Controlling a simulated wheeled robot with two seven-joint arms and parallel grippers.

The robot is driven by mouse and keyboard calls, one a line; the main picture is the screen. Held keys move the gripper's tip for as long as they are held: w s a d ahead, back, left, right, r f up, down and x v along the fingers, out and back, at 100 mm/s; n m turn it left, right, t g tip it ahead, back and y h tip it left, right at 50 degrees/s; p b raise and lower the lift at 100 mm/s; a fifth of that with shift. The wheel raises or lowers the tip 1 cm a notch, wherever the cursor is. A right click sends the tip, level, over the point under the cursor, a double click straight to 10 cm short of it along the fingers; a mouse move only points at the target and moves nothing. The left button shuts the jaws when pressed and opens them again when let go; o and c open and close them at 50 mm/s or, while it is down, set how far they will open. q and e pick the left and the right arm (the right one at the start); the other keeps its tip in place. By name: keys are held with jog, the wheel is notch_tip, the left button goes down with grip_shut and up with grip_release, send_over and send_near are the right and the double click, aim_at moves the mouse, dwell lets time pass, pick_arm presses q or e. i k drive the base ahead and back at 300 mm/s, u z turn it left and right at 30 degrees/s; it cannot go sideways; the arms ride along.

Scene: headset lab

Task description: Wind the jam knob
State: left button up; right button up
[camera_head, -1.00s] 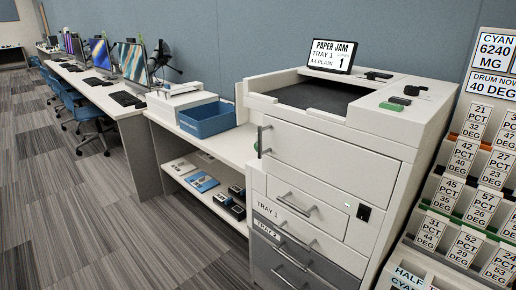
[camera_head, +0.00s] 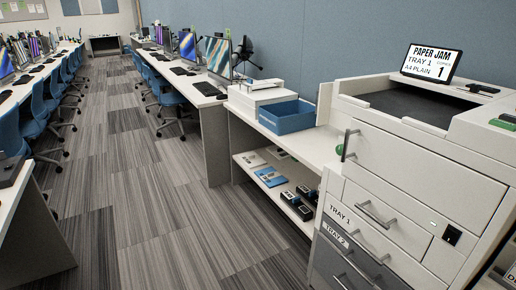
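A large white printer (camera_head: 400,168) stands at the right. Its screen (camera_head: 431,62) reads "PAPER JAM, TRAY 1, A4 PLAIN, 1". A small round green knob (camera_head: 339,150) shows at the printer's left edge, beside the vertical handle (camera_head: 349,143) of the upper front door; I take it to be the jam knob. The door looks closed. Below are drawers labelled TRAY 1 (camera_head: 338,215) and TRAY 2 (camera_head: 335,237), which look closed. Neither of my grippers is in view.
A white shelf unit (camera_head: 262,139) left of the printer holds a blue bin (camera_head: 287,116), with boxes and dark devices on its lower shelf. Desks with monitors and blue chairs (camera_head: 158,92) line both sides. The carpeted aisle (camera_head: 130,190) between them is clear.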

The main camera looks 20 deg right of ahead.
aim_at(339, 148)
jog(key=u, duration=0.3)
jog(key=i, duration=3.2)
jog(key=z, duration=1.6)
